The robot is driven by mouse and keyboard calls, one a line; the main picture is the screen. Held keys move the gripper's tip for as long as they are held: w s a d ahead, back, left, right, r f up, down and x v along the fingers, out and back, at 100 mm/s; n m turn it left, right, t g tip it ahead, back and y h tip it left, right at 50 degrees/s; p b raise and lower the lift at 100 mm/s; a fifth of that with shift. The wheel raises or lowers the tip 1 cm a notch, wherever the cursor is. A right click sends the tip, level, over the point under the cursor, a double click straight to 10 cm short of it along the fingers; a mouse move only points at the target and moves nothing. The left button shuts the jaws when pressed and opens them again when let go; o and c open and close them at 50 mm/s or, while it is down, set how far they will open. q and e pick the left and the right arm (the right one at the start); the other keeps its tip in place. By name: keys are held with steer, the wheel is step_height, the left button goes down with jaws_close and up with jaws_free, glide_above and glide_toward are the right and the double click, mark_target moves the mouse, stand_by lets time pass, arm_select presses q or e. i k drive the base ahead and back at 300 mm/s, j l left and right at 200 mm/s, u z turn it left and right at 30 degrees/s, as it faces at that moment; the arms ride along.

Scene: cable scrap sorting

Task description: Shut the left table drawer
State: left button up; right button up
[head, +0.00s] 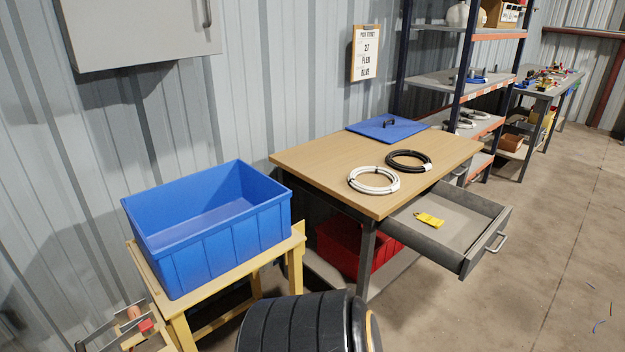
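The table (330,155) has a wooden top and dark legs. One drawer (467,262), grey with a bar handle (497,243), is pulled far out from its right-hand side, at the end nearer to me. A yellow tag (430,219) lies flat inside it. Farther along the same side, a second handle (462,172) shows close under the tabletop; that drawer looks shut. Neither of my grippers is in view, and nothing is seen touching the open drawer.
A white cable coil (374,191), a black coil (428,161) and a blue lid (388,134) lie on the table. A blue bin (168,265) stands on a wooden stand. A red crate (341,252) sits underneath the table. Floor (540,300) right of the drawer is mostly clear.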

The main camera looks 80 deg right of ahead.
mark_target(473, 221)
steer(key=z, duration=3.9)
